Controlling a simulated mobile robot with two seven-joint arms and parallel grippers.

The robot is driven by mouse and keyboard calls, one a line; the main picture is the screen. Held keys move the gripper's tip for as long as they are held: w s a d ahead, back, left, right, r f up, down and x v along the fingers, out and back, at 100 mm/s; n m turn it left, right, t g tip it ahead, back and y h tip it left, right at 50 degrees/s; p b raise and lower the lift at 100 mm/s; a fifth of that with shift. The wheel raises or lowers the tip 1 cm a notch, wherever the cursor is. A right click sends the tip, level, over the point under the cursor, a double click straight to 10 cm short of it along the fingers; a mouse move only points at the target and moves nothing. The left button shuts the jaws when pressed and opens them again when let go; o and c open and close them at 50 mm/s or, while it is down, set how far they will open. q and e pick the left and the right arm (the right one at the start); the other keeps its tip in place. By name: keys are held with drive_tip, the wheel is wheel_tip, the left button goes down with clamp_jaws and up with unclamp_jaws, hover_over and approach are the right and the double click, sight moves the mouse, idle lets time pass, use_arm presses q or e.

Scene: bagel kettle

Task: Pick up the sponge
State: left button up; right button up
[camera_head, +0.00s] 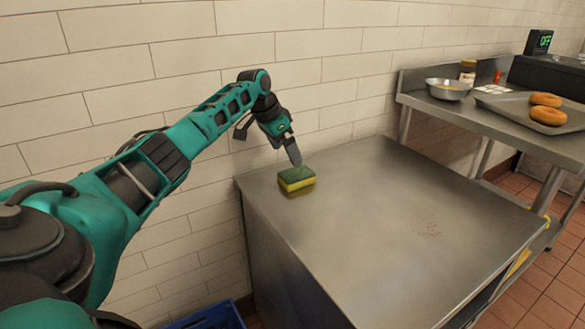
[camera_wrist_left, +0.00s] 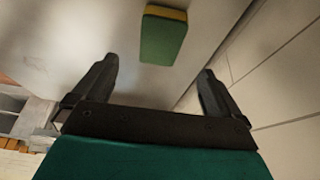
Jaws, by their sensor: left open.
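The sponge (camera_head: 297,179), green on top and yellow below, lies on the steel table near its back left corner. In the left wrist view the sponge (camera_wrist_left: 163,36) shows ahead of the fingers, between their lines and apart from them. My left gripper (camera_head: 294,152) is just above and behind the sponge, pointing down. In the left wrist view my left gripper (camera_wrist_left: 152,78) is open, with its two fingers spread and nothing between them. My right gripper is not in view.
A white tile wall (camera_head: 160,60) stands close behind. A higher counter at right holds a metal bowl (camera_head: 448,89) and a tray (camera_head: 512,107) with bagels (camera_head: 548,115). A blue crate (camera_head: 210,318) is below.

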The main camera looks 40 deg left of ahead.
sight(296, 173)
use_arm(q)
drive_tip(key=b+x, duration=0.2)
drive_tip(key=x, duration=0.5)
drive_tip(key=shift+w+f, duration=0.1)
drive_tip(key=shift+f, duration=0.05)
drive_tip(key=shift+w+d+f, duration=0.1)
drive_tip(key=shift+w+f, duration=0.1)
drive_tip(key=shift+f, duration=0.25)
